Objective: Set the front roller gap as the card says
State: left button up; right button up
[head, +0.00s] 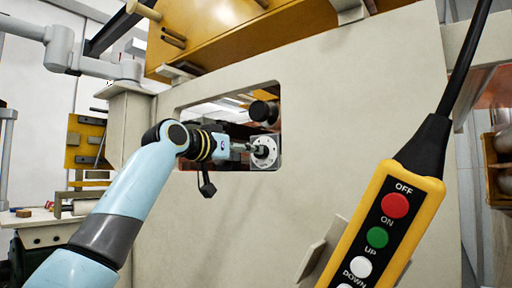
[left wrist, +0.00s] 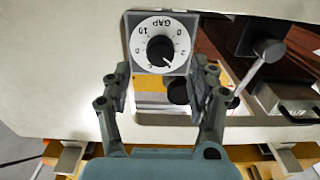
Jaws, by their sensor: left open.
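A white round gap dial (left wrist: 145,27) on a grey plate shows in the left wrist view, its lettering upside down. Its black knob (left wrist: 160,49) has a small white mark pointing to the lower right of the picture, past the 2. In the head view the dial (head: 268,152) sits inside the cut-out of the cream machine panel. My left gripper (head: 250,148) is at the dial in the head view. In the left wrist view my left gripper (left wrist: 163,70) is open, a finger on each side below the knob, nothing clearly between them. No card is readable. My right gripper is not in view.
The panel opening (head: 228,92) has close edges around my left gripper. A black-ended roller or knob (head: 262,110) is above the dial. A ball-ended lever (left wrist: 270,50) stands beside it. A yellow pendant (head: 375,235) with OFF, ON, UP and DOWN buttons hangs at the right front.

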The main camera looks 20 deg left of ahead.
pick_arm(q)
jog(key=p+x, duration=0.1)
jog(key=x, duration=0.4)
jog(key=shift+w, duration=0.1)
jog(key=c, duration=1.2)
